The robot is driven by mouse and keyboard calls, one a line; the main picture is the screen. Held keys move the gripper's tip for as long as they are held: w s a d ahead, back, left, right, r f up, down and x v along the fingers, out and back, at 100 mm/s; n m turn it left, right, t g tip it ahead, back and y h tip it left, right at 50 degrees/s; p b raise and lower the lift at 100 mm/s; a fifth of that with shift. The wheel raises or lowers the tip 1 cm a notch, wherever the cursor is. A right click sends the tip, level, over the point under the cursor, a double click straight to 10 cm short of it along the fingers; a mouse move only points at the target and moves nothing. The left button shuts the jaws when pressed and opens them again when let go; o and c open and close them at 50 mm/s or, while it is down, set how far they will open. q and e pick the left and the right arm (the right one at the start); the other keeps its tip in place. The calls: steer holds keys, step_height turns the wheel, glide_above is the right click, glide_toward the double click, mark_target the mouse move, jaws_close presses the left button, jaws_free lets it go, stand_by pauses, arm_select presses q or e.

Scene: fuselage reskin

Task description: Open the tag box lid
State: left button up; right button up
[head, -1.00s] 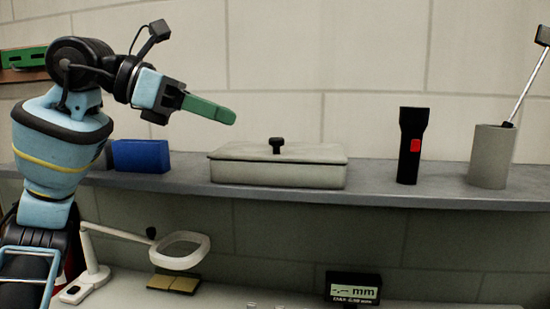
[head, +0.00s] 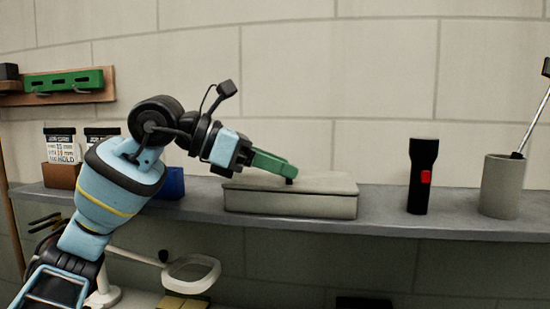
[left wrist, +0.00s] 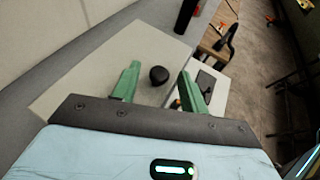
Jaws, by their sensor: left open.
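The tag box (head: 290,203) is a low grey box on the shelf, with its flat lid (head: 325,184) on. A black knob stands on the lid; in the left wrist view the knob (left wrist: 159,75) shows between my green fingers. My left gripper (head: 291,172) is open, just above the lid, with its fingers on either side of the knob in the left wrist view (left wrist: 156,82). In the head view the fingers hide most of the knob. I cannot tell whether they touch it. My right gripper is in neither view.
The grey shelf (head: 385,222) runs along the wall. A black flashlight (head: 422,178) and a grey cup (head: 502,188) stand right of the box. A blue block (head: 172,184) is left, partly behind my arm. A ring lamp (head: 191,272) is below.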

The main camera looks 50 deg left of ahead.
arm_select(q)
steer(key=shift+w+f, duration=0.1)
steer(key=shift+c, duration=0.3)
jaws_close()
